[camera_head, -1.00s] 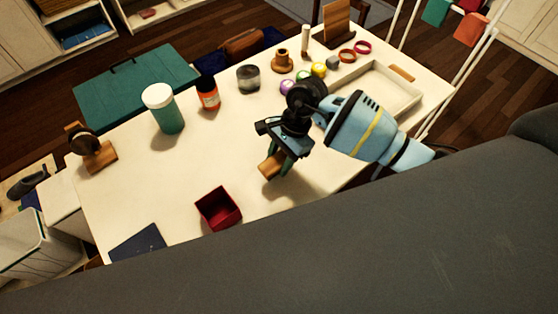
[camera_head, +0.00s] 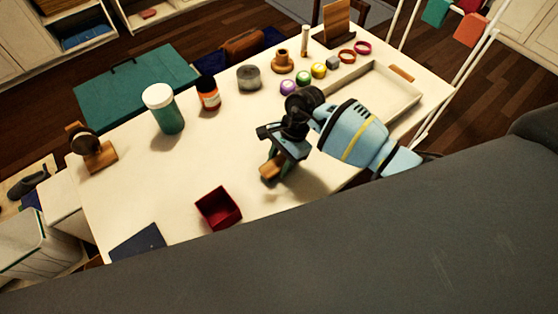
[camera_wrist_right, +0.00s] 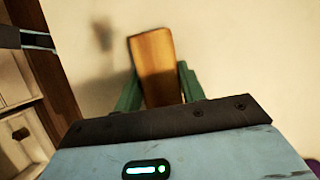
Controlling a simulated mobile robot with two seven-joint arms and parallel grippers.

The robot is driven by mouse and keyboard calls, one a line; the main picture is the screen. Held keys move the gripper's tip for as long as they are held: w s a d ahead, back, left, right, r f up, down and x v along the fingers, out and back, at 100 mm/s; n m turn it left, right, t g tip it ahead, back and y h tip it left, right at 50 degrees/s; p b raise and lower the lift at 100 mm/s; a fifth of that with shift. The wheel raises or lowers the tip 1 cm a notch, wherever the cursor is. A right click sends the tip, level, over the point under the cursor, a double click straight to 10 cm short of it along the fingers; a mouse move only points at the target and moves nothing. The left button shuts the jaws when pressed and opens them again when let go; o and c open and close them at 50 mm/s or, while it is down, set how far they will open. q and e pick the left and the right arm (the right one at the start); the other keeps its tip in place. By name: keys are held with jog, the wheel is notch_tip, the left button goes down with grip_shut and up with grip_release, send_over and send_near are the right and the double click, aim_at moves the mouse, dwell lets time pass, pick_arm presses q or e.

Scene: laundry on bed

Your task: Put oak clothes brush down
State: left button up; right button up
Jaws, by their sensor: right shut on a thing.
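The oak clothes brush (camera_head: 269,171) is a small brown wooden piece between the fingers of my right gripper (camera_head: 277,166). The gripper is shut on it above the white table (camera_head: 150,205), right of the dark red box. In the right wrist view, the brush (camera_wrist_right: 154,62) shows as a flat wooden block between the two green fingers (camera_wrist_right: 156,88). A soft shadow lies on the pale surface to its left. I cannot tell whether the brush touches the table. My left gripper is not in view.
A dark red open box (camera_head: 218,208) and a dark blue flat item (camera_head: 137,243) lie near the front edge. The table's middle is clear.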

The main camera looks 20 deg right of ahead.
jog(key=o, duration=0.9)
jog(key=shift+f, duration=0.15)
jog(key=shift+d+r, duration=0.1)
jog(key=shift+r, duration=0.3)
jog(key=v, duration=1.1)
jog(key=shift+r, duration=0.3)
